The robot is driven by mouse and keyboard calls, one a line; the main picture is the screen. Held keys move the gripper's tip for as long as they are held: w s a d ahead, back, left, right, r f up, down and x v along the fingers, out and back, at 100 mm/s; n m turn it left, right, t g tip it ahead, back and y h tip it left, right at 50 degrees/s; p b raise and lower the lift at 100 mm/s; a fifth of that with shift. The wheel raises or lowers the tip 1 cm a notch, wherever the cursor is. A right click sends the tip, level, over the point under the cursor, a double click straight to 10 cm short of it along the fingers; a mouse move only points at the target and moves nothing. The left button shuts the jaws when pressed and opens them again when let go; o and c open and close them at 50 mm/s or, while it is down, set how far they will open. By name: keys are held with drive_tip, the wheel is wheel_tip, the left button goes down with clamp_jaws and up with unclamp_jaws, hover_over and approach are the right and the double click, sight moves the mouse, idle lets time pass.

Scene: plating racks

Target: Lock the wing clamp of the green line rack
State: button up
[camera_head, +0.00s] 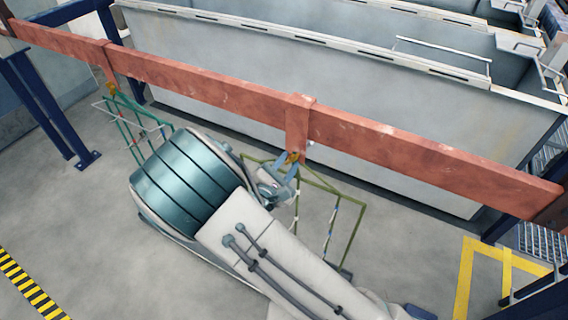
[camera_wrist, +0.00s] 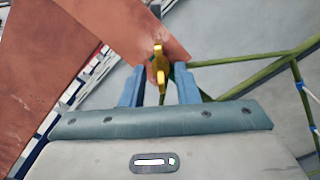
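A yellow wing clamp (camera_wrist: 158,62) sits at the lower end of a copper hanger (camera_head: 297,130); it looks small and orange-yellow in the head view (camera_head: 293,157). An olive-green wire rack (camera_head: 361,222) hangs there, partly hidden by my arm. My gripper (camera_wrist: 160,80) has two blue fingers standing apart, one on each side of the wing clamp, with visible gaps to it. The wing looks roughly upright in the wrist view. A second rack, a brighter green (camera_head: 122,128), hangs at the left from another hanger with its own small yellow clamp (camera_head: 112,88).
A long copper bar (camera_head: 400,150) crosses above both racks, close to my gripper. Large grey tanks (camera_head: 400,110) stand behind it. A blue post (camera_head: 45,110) stands at the left. The floor at the lower left is free, with black-and-yellow tape (camera_head: 30,285).

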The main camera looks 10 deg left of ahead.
clamp_jaws()
drive_tip(key=shift+a, duration=0.4)
drive_tip(key=shift+d, duration=0.25)
drive_tip(key=shift+d+n+p, duration=0.15)
drive_tip(key=shift+n+p, duration=0.15)
drive_tip(key=shift+n, duration=0.4)
drive_tip(key=n+p, duration=0.1)
drive_tip(key=n, duration=0.2)
drive_tip(key=shift+d+n, duration=0.1)
drive_tip(key=shift+n, duration=0.2)
drive_tip(key=shift+n+p, duration=0.7)
drive_tip(key=shift+n, duration=0.6)
